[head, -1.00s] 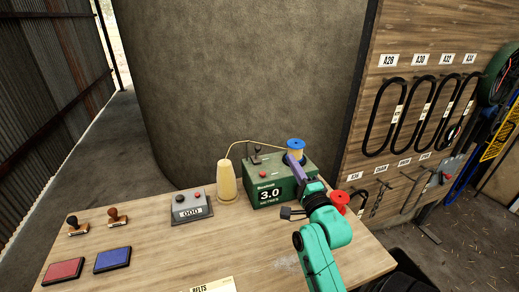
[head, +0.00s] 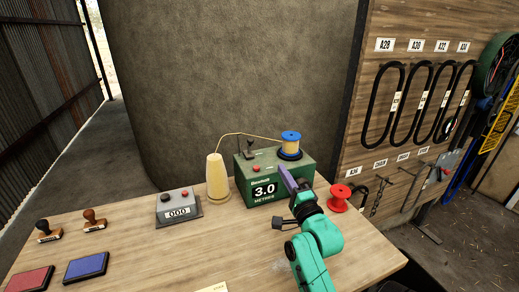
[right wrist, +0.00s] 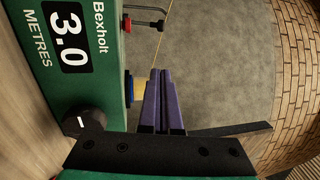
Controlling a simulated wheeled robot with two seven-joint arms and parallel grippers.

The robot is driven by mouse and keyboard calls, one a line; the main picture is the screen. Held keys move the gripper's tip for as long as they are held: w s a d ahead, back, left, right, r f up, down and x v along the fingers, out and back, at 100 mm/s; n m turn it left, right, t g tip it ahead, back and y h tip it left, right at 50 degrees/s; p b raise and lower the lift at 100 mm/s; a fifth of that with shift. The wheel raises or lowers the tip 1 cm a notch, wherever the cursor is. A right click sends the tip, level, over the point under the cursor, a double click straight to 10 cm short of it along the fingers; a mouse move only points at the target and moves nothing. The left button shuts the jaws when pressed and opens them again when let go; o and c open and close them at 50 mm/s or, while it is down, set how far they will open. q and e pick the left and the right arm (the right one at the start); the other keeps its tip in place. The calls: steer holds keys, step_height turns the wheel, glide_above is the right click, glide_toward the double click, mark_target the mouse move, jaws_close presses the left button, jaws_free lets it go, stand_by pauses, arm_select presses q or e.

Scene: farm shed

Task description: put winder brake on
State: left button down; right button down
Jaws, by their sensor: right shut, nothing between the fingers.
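The green winder (head: 268,185) stands on the bench, its front reading 3.0 METRES. A blue-ended spool (head: 291,139) of yellow cord sits on its top right. A small dark lever (head: 249,148), probably the brake, stands at the back left of the top. A red button (head: 256,168) is nearer the front. My right gripper (head: 284,172) is shut and empty at the winder's right front, below the spool. In the right wrist view its purple fingers (right wrist: 160,75) are together beside the winder (right wrist: 112,60), apart from the dark lever (right wrist: 157,22). My left gripper is out of view.
A cord cone (head: 217,180) stands left of the winder, its cord running to the spool. A grey counter box (head: 178,207), stamps and ink pads are further left. A red spool (head: 339,197) stands right of my gripper. The middle front of the bench is mostly clear.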

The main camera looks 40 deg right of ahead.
steer(key=p+x, duration=0.2)
steer(key=x, duration=0.8)
steer(key=shift+w+r+p, duration=0.15)
steer(key=shift+r+p, duration=0.1)
steer(key=shift+p, duration=0.1)
steer(key=shift+w+a+r+p, duration=0.1)
steer(key=shift+w+a+p, duration=0.2)
steer(key=shift+w, duration=0.25)
steer(key=shift+w+a+p, duration=0.2)
steer(key=shift+w+a, duration=0.15)
steer(key=shift+w, duration=0.25)
steer(key=shift+w+a, duration=0.3)
steer(key=shift+w, duration=0.1)
